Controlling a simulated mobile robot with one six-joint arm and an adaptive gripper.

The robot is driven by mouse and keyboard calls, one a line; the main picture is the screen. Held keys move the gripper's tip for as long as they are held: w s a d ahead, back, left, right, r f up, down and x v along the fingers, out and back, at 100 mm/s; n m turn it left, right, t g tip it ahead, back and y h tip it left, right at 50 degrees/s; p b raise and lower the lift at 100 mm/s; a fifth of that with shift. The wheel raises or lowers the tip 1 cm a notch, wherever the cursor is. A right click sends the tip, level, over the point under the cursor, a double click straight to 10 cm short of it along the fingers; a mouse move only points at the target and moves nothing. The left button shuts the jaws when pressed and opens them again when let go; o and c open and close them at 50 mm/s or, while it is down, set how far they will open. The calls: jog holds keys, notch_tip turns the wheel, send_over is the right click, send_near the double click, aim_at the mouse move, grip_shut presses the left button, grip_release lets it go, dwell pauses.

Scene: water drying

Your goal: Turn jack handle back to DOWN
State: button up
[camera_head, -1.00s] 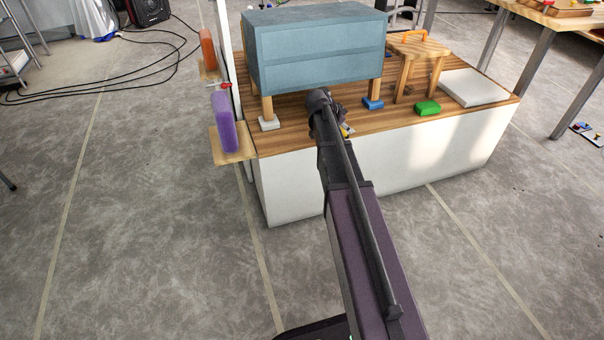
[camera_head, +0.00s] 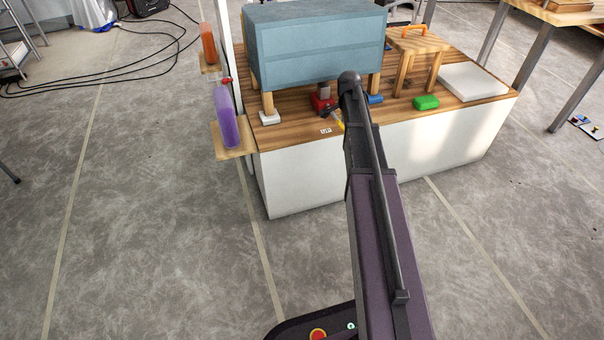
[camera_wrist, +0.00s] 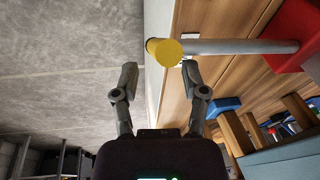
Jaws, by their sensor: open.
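The red jack (camera_head: 321,104) stands on the wooden top under the blue-grey cabinet. In the wrist view its red body (camera_wrist: 294,36) is at the upper right. Its grey handle (camera_wrist: 245,47) runs left from the body and ends in a yellow knob (camera_wrist: 163,54). In the head view the yellow end (camera_head: 341,125) shows beside my arm. My gripper (camera_wrist: 160,74) is open and empty, with the knob beyond and roughly between its fingertips. No contact is clear. A small white label (camera_head: 326,130) lies near the front edge; its lettering is too small to read surely.
The cabinet (camera_head: 315,45) overhangs the jack, with a leg on a white block (camera_head: 269,118) at left. A blue block (camera_head: 375,99), green block (camera_head: 426,102) and small stool (camera_head: 419,45) stand to the right. The floor in front is clear.

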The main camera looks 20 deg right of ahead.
jog(key=shift+d+f+y, duration=0.15)
jog(key=shift+f+y, duration=0.05)
jog(key=shift+y, duration=0.6)
jog(key=shift+r, duration=0.3)
notch_tip(320, 180, up, 14)
jog(key=s+p, duration=0.2)
jog(key=p, duration=1.2)
jog(key=s+a+f+n+g+b, duration=0.1)
jog(key=s+a+f+n+b, duration=0.3)
jog(key=s+a+n, duration=0.3)
jog(key=s+a+f+n+g+b, duration=0.1)
jog(key=s+a+f+n+b, duration=0.3)
jog(key=s+a+n, duration=0.4)
jog(key=s+a+f, duration=0.1)
jog(key=s+a, duration=0.5)
jog(key=a, duration=0.3)
jog(key=shift+s+f+n+b, duration=0.25)
jog(key=shift+s+n+b, duration=0.05)
jog(key=shift+s+b, duration=0.1)
jog(key=shift+s+a+n, duration=0.3)
jog(key=shift+s+a, duration=0.05)
jog(key=shift+s, duration=0.1)
